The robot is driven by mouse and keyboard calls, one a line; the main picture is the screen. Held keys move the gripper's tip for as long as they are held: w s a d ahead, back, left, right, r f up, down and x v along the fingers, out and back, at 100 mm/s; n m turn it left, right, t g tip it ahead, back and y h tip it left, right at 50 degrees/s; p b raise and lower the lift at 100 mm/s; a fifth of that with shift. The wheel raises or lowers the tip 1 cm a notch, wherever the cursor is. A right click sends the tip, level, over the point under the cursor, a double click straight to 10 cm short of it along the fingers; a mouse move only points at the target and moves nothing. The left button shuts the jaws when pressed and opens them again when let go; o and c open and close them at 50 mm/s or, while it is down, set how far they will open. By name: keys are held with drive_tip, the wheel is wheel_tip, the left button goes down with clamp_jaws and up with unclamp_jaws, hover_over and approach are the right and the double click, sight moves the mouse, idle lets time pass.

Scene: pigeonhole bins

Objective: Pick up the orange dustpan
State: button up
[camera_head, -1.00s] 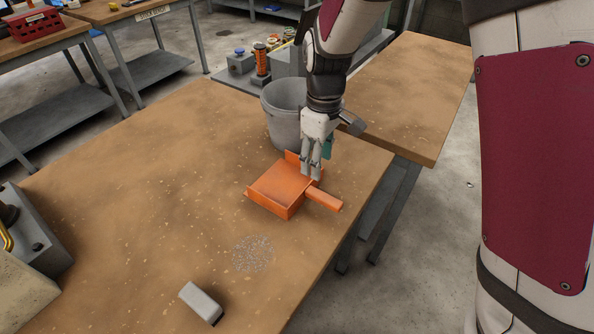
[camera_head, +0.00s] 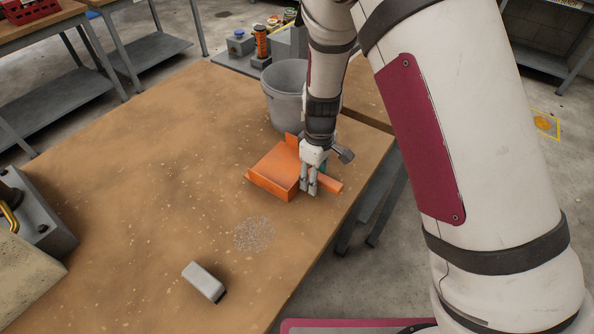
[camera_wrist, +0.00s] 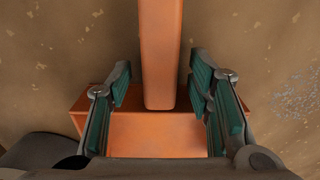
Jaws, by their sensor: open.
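The orange dustpan (camera_head: 273,172) lies on the brown workbench near its right edge, with its handle (camera_head: 330,183) pointing right. My gripper (camera_head: 309,190) is over the joint of pan and handle, fingers pointing down, and hides part of the dustpan. In the wrist view my gripper (camera_wrist: 167,95) is open, with teal finger pads on both sides of the handle (camera_wrist: 160,50). A gap shows between the handle and the pads on each side. The pan body (camera_wrist: 155,135) shows below, between the fingers. I cannot tell how far the fingertips are above the bench.
A grey bucket (camera_head: 284,95) stands just behind the dustpan. A patch of pale debris (camera_head: 254,234) and a grey block (camera_head: 204,281) lie in front on the workbench (camera_head: 130,180). A grey machine (camera_head: 40,225) is at the left edge. The bench's middle is clear.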

drive_tip(key=shift+f, duration=0.3)
clamp_jaws()
drive_tip(key=shift+r, duration=0.15)
